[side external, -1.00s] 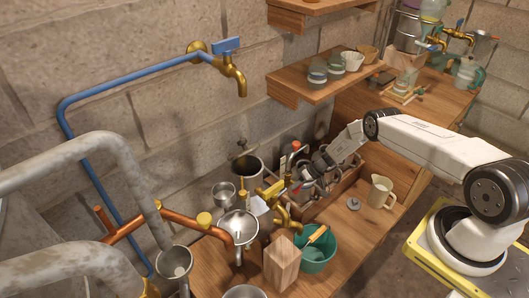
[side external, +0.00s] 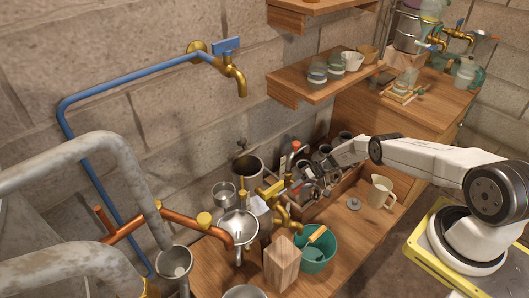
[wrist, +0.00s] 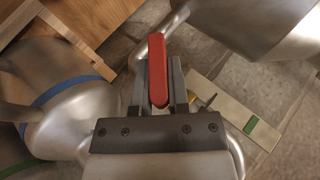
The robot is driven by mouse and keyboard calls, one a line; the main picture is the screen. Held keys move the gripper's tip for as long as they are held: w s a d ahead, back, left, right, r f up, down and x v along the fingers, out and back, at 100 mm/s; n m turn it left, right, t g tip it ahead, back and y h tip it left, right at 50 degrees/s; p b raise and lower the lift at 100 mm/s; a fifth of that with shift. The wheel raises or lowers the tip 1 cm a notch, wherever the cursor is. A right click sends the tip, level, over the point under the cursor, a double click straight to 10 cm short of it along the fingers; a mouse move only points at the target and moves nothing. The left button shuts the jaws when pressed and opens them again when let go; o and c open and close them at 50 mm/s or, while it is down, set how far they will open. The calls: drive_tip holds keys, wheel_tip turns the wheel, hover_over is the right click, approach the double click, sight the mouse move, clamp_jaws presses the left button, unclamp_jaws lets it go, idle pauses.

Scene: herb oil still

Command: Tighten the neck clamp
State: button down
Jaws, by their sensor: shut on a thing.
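In the wrist view, my gripper (wrist: 158,92) is shut on a red lever handle (wrist: 158,65), with one dark finger on each side of it. A bent metal rod shows beside the red handle. Whether this handle belongs to the neck clamp cannot be told for sure; the clamp's band is not clearly seen. The red handle is too small and covered to make out there.
Steel vessels stand close on both sides in the wrist view, one with a blue band (wrist: 55,90). In the side view, a teal bucket (side external: 317,252), a wooden block (side external: 281,263) and a cream jug (side external: 381,191) stand nearby. A shelf (side external: 325,78) juts out above.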

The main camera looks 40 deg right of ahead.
idle(0.3)
drive_tip(key=c, duration=0.6)
unclamp_jaws()
drive_tip(key=shift+d+r, duration=0.2)
drive_tip(key=shift+v, duration=3.7)
drive_tip(key=shift+s, duration=0.1)
drive_tip(key=shift+o, duration=1)
drive_tip(key=shift+a+f, duration=0.1)
